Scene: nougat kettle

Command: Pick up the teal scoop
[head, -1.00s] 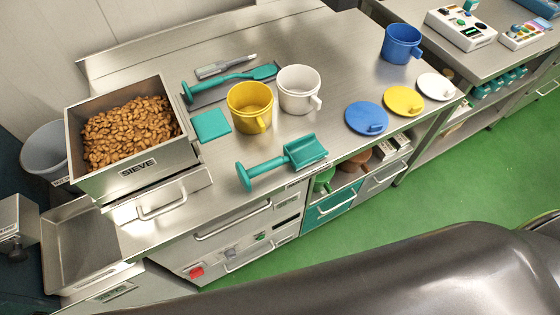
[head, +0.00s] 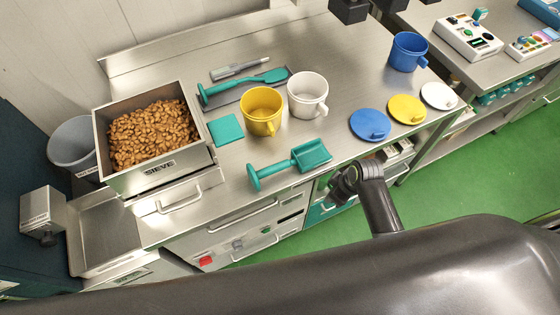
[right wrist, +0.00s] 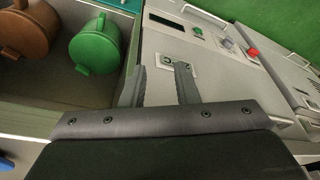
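The teal scoop (head: 312,154) lies near the front edge of the steel counter. Its trough points right and its handle ends in a round disc at the left. My right arm's dark wrist end (head: 352,182) is right of and below the scoop in the head view, apart from it, by the counter's front edge. The fingertips are hard to make out there. In the right wrist view my right gripper (right wrist: 158,78) is open with nothing between its two fingers; the scoop is not seen there. My left gripper is not in view.
A yellow mug (head: 261,111), white mug (head: 306,96) and teal spatula (head: 240,87) lie behind the scoop. A blue lid (head: 369,124) is right of it. The walnut-filled sieve box (head: 205,150) stands left. A green pot (right wrist: 95,48) sits below in the cabinet.

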